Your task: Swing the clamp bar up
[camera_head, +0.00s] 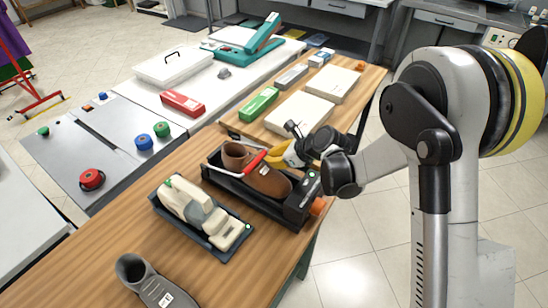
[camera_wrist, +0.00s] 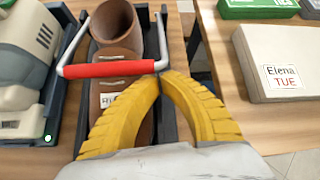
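The clamp bar (camera_head: 252,162) is a metal loop with a red grip, lying across a brown shoe (camera_head: 268,181) in a long black cradle (camera_head: 296,212). In the wrist view, the red grip (camera_wrist: 110,69) crosses the shoe (camera_wrist: 118,28), above a white label partly hidden by a finger. My gripper (camera_head: 273,156) has yellow fingers and reaches in from the right. In the wrist view, its fingertips (camera_wrist: 161,74) meet at the right end of the red grip, by the metal corner. The fingers look shut; I cannot tell whether they touch the bar.
A beige and grey machine (camera_head: 200,214) stands close left of the cradle. Another shoe (camera_head: 145,280) lies at the table's near end. White boxes (camera_head: 300,112) and a green box (camera_head: 259,103) lie behind. The wooden table's right edge is close to the cradle.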

